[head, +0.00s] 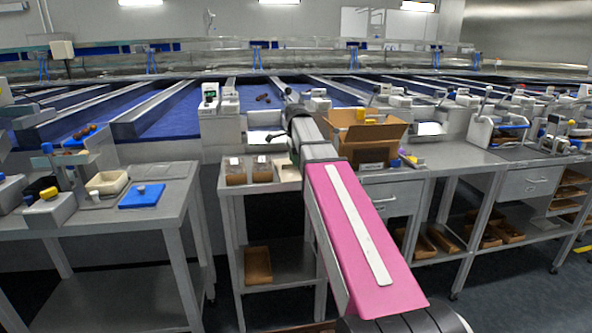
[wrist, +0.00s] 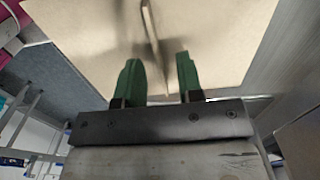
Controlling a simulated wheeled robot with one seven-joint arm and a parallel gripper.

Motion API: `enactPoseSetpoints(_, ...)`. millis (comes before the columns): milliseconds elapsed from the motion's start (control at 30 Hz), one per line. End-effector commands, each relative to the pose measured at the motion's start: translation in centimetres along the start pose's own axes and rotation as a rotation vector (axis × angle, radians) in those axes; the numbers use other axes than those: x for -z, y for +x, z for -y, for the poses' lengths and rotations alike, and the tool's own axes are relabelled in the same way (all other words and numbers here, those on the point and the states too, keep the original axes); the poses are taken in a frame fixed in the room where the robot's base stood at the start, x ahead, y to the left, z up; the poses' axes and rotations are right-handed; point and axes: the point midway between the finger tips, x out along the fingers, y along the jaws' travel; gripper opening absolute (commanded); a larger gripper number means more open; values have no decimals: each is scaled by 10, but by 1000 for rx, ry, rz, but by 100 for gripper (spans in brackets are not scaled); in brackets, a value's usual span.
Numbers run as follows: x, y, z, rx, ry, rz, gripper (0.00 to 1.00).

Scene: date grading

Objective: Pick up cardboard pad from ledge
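In the wrist view, my gripper (wrist: 158,72) has two green fingers standing apart with a clear gap. A thin tan strip (wrist: 152,38), seen nearly edge-on, runs down between them and appears to touch neither finger. It may be the cardboard pad, but I cannot tell for sure. A broad flat tan surface (wrist: 85,45) fills the picture beyond the fingertips. In the head view, my arm reaches forward over the bench, and its own links hide the fingers. I cannot make out the pad or its ledge there.
An open cardboard box (head: 365,131) stands right of my arm on the grey bench. Two small brown cartons (head: 236,172) sit left of my arm on a grey stand. A blue sorting belt (head: 172,118) lies behind. A table (head: 160,187) with a blue pad (head: 141,197) is at left.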

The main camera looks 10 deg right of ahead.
Motion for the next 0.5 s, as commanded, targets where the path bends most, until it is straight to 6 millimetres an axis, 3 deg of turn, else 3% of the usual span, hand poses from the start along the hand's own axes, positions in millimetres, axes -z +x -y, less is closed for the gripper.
enactPoseSetpoints(100,0,10,-1,-1,0,0,34)
enactPoseSetpoints(300,0,10,0,0,0,0,34)
enactPoseSetpoints(333,0,10,0,0,0,0,31)
enactPoseSetpoints(433,0,10,0,0,0,0,0)
enactPoseSetpoints(500,0,10,0,0,0,0,0)
